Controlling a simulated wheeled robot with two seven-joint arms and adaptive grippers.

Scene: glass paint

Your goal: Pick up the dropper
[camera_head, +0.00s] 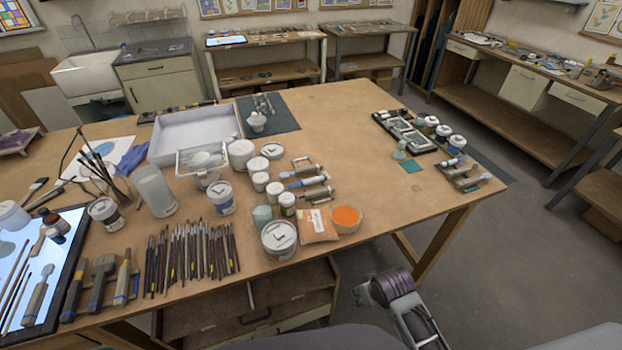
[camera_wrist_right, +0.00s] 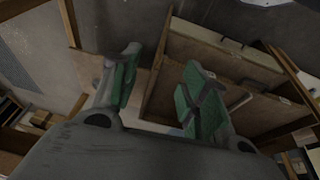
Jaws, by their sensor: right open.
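I cannot clearly pick out a dropper on the table. A small pale green glass vessel (camera_head: 400,150) stands by a teal square at the table's right part, and small dark bottles (camera_head: 54,222) stand at the far left; either is too small to identify. My right gripper (camera_head: 366,290) is low in front of the table's front edge, apart from everything on the table. In the right wrist view its two green-padded fingers (camera_wrist_right: 162,88) are spread apart with nothing held between them. My left gripper does not show.
The wooden table (camera_head: 420,205) is bare at its front right. Brushes (camera_head: 190,252), white jars (camera_head: 279,240), an orange bowl (camera_head: 345,218) and a white tray (camera_head: 195,132) crowd its left and middle. An open wooden shelf (camera_head: 300,283) lies under the front edge.

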